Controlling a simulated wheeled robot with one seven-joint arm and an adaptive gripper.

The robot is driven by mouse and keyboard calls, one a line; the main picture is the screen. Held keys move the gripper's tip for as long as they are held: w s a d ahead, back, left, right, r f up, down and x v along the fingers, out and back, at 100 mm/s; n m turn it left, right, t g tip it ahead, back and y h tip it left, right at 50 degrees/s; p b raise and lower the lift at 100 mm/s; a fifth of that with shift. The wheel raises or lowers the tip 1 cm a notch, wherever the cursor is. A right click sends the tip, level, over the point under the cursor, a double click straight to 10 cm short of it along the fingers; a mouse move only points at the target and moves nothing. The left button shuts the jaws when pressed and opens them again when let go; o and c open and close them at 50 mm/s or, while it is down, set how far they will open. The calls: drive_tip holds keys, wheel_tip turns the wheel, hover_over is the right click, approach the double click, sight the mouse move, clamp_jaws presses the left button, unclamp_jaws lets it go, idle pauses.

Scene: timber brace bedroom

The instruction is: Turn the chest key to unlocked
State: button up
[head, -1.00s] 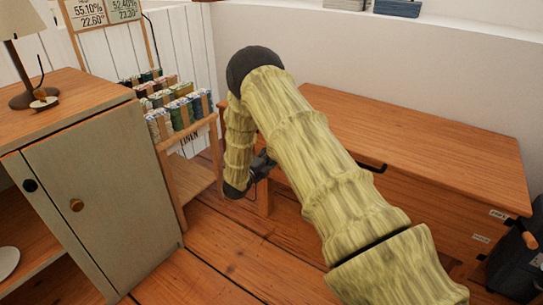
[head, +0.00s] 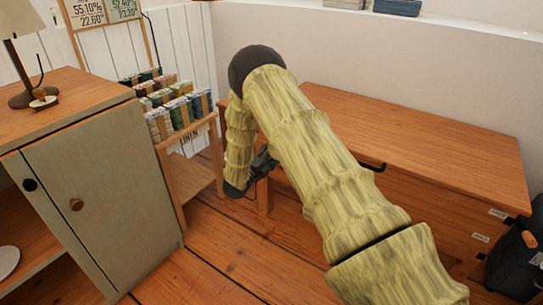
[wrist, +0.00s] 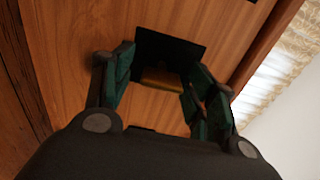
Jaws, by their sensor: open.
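In the wrist view my gripper (wrist: 160,68) is open, its two dark green fingers apart on either side of a brass-coloured key (wrist: 160,80). The key sits in front of a black lock plate (wrist: 170,47) on a wooden front panel (wrist: 75,50). I cannot tell whether the fingers touch the key. In the head view the gripper (head: 262,163) shows small and dark at the end of my arm, near the left end of the wooden chest (head: 430,150). The lock and key are hidden there.
A grey cabinet (head: 110,185) with a lamp (head: 30,60) on top stands at left. A wooden rack of thread spools (head: 178,105) stands between cabinet and chest. A dark bag (head: 515,265) is at the lower right. Bare plank floor (head: 225,260) lies in front.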

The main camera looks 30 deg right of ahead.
drive_tip(key=v, duration=1.2)
idle(0.3)
